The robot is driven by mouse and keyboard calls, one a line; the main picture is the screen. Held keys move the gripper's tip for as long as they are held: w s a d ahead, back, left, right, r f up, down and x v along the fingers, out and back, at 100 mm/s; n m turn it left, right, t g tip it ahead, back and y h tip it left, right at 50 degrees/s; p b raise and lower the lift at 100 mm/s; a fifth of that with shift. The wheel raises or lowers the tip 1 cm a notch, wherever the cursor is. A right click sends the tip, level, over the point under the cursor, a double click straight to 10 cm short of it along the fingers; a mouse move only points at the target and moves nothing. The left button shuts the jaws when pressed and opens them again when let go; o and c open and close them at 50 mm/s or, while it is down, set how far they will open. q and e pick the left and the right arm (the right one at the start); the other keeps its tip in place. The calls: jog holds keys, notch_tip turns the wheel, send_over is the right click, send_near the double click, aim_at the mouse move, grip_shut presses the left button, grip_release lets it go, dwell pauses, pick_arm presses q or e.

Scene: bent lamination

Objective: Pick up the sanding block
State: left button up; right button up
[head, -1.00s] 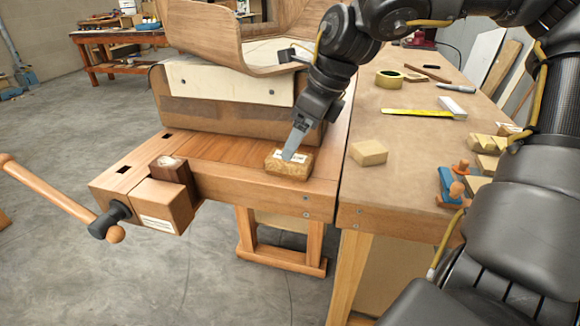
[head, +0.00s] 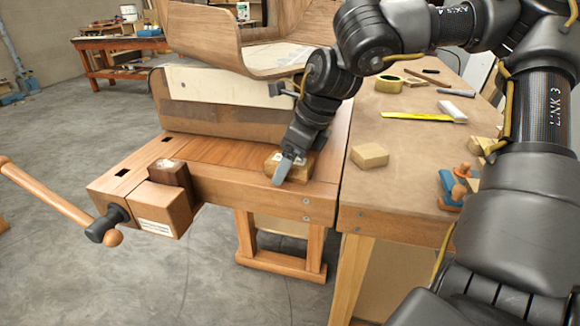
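A small tan-brown block with a pale label, which I take to be the sanding block (head: 302,170), rests on the right end of the wooden workbench, near its front edge. My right gripper (head: 285,170) is down at this block, pointing downward. One grey finger shows, overlapping the block's near face, with its tip close to the bench top. The other finger is hidden, so I cannot tell whether the gripper is open or closed on the block. Part of the block is hidden behind the finger and wrist. My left gripper is not in view.
A plain light wooden block (head: 369,156) lies on the side table to the right. A bent wood lamination (head: 225,112) stands behind the block. A vise (head: 162,207) is at front left.

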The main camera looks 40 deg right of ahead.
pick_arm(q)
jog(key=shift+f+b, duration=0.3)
pick_arm(e)
jog(key=shift+f, duration=0.2)
